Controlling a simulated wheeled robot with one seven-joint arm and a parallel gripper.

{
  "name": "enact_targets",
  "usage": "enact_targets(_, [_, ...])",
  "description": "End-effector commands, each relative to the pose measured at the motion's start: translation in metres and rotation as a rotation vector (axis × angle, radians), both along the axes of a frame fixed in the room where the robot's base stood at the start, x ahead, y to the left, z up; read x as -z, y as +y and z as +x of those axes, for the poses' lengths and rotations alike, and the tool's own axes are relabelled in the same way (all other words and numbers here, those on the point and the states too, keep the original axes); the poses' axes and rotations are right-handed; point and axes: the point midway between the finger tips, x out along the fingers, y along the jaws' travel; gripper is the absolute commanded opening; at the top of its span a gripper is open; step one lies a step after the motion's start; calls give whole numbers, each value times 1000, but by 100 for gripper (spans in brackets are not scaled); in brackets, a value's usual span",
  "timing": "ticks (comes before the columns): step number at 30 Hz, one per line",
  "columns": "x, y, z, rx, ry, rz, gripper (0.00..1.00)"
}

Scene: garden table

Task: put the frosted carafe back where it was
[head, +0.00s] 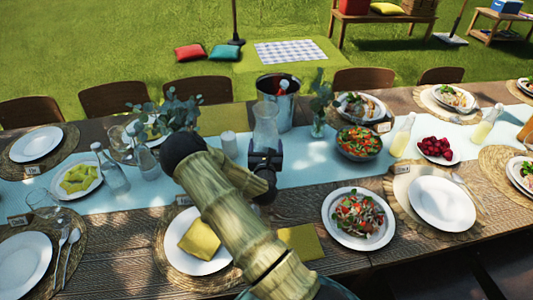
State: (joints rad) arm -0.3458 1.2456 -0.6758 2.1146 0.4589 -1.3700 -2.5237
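A pale, see-through carafe (265,124) shows in the head view at the middle of the table, just in front of the metal bucket. I take it for the frosted carafe. It looks upright, and its lower part is hidden behind my gripper (265,158). My gripper is right at the carafe, with my arm reaching in from the front. The fingers are dark and small here. I cannot tell whether they are shut on the carafe or only beside it, nor whether its base rests on the table runner (310,163).
The metal bucket (283,108) stands close behind the carafe. A white candle (229,144) is at its left, and a vase with leaves (318,122) at its right. Two clear bottles (112,172) (145,160) stand further left. A salad bowl (359,145) is to the right. Some runner right of my gripper is bare.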

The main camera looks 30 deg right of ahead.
Motion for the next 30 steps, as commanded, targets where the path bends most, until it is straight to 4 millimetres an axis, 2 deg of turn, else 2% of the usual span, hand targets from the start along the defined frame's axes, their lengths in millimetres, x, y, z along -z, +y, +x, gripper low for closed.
enact_targets(9, [32,-1,0,2,-3,-1,27])
enact_targets(21, [38,-3,-1,5,-4,-2,27])
enact_targets(22, [40,-3,-1,5,1,0,82])
enact_targets(25, [39,-2,-1,4,1,0,100])
enact_targets(30, [39,-2,-1,4,1,0,100])
